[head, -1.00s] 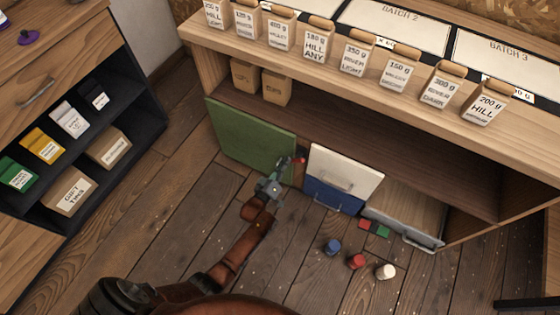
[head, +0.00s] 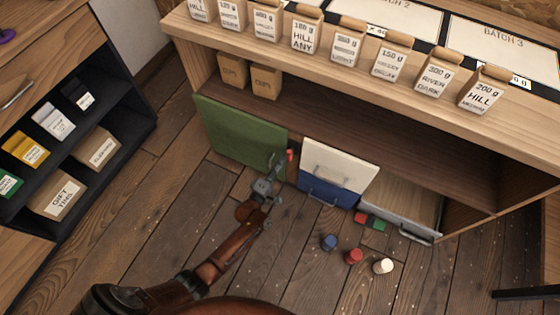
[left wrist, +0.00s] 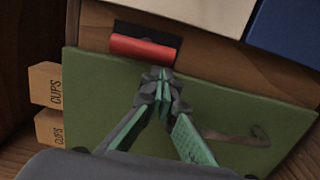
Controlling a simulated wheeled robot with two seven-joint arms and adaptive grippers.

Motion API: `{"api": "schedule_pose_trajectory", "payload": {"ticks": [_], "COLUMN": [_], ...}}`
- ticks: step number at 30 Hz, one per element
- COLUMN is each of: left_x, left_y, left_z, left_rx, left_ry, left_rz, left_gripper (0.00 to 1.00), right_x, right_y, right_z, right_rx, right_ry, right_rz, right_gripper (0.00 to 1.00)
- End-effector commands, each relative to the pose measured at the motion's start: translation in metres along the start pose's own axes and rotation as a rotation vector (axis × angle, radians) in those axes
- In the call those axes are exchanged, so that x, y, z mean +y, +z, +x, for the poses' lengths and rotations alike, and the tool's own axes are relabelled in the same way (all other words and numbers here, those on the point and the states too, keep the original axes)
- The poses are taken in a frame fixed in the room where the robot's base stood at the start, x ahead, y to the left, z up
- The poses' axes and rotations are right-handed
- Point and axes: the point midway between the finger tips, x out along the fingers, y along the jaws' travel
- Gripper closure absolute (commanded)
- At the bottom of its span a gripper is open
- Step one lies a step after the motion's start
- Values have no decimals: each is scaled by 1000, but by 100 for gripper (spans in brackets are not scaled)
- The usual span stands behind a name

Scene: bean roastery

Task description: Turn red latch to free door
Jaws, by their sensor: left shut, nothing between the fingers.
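The green door (head: 238,132) stands at the left of the low cabinet front. It fills much of the left wrist view (left wrist: 110,95). The red latch (head: 291,156) is by the door's right edge. In the left wrist view the red latch (left wrist: 143,48) lies on a dark plate, roughly parallel to the door's edge and beside it, not across the door. My left gripper (left wrist: 160,84) is shut and empty, its tips over the door's edge just short of the latch. In the head view my left gripper (head: 272,176) is below and left of the latch. My right gripper is not in view.
White (head: 338,165) and blue (head: 330,190) panels with handles are right of the latch. A grey drawer (head: 405,208) stands further right. Blue (head: 329,242), red (head: 354,256) and white (head: 383,265) pieces lie on the floor. A dark shelf unit (head: 118,108) is at left.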

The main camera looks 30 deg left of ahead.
Motion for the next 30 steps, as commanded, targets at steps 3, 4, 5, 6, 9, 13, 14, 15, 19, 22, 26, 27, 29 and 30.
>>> {"api": "schedule_pose_trajectory", "payload": {"ticks": [3,4,5,6,9,13,14,15,19,22,26,27,29,30], "left_x": [-1,-1,-1,-1,-1,-1,-1,-1,-1,-1,-2,-2,-3,-3], "left_y": [1,1,1,1,1,1,1,1,1,0,-9,-13,-23,-29], "left_z": [0,0,0,0,0,0,0,0,0,0,-2,-2,-4,-5], "left_rx": [0,0,0,0,0,0,0,0,0,0,-1,-2,-4,-6], "left_ry": [2,2,3,3,3,3,3,3,3,3,2,1,1,1], "left_rz": [-29,-34,-38,-42,-48,-49,-49,-49,-48,-48,-46,-47,-44,-44], "left_gripper": [100,100,100,100,100,100,100,100,100,100,100,100,100,100], "right_x": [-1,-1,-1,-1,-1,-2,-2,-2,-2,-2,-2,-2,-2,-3], "right_y": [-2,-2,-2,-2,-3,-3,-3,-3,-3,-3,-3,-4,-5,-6], "right_z": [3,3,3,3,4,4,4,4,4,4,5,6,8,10], "right_rx": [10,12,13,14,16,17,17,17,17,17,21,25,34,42], "right_ry": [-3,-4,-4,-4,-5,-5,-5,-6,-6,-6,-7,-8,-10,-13], "right_rz": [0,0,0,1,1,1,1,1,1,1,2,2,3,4], "right_gripper": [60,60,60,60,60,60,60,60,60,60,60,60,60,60]}}
